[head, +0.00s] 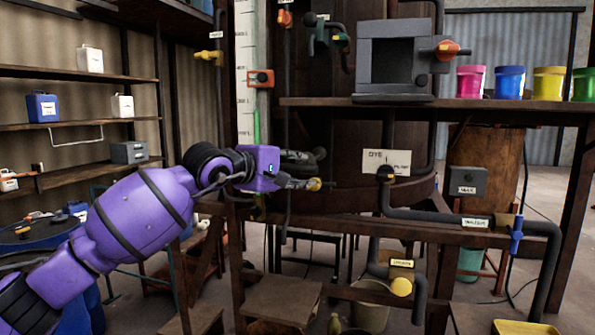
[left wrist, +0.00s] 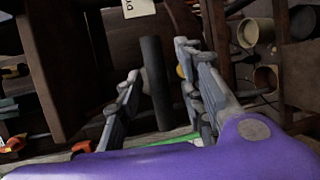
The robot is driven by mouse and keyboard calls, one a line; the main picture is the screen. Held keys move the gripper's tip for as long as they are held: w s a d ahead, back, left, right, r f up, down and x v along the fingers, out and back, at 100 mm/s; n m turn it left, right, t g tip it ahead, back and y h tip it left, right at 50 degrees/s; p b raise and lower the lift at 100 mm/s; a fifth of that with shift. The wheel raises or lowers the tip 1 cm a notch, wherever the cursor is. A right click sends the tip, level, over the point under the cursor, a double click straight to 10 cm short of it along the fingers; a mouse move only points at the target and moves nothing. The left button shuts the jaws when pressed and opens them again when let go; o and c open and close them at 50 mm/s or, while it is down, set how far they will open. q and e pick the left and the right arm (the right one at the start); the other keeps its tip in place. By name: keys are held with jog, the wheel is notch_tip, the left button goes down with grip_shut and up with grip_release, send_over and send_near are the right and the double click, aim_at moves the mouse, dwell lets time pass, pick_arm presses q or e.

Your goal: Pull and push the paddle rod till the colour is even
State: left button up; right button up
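The large dark wooden vat (head: 340,130) stands behind my left gripper, with a white dye sign (head: 386,162) on its front. My left gripper (head: 305,184) is at the vat's lower front, near a small yellow knob (head: 315,184). In the left wrist view its fingers (left wrist: 157,60) are spread, and a dark rod (left wrist: 155,85) shows between them with gaps on both sides. I cannot tell whether this is the paddle rod, or how far beyond the fingers it lies. The colour inside the vat is hidden. My right gripper is not in view.
A shelf (head: 470,104) at right holds a grey box (head: 393,60) and several coloured pots. Dark pipes with a blue valve (head: 516,235) and a yellow knob (head: 401,287) run below. A gauge board (head: 245,75) stands left of the vat. A wooden stool (head: 282,297) is underneath.

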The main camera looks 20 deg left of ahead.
pick_arm(q)
jog(key=v, duration=1.1)
jog(key=shift+s+a, duration=0.15)
jog(key=shift+s, duration=0.15)
jog(key=shift+r, duration=0.15)
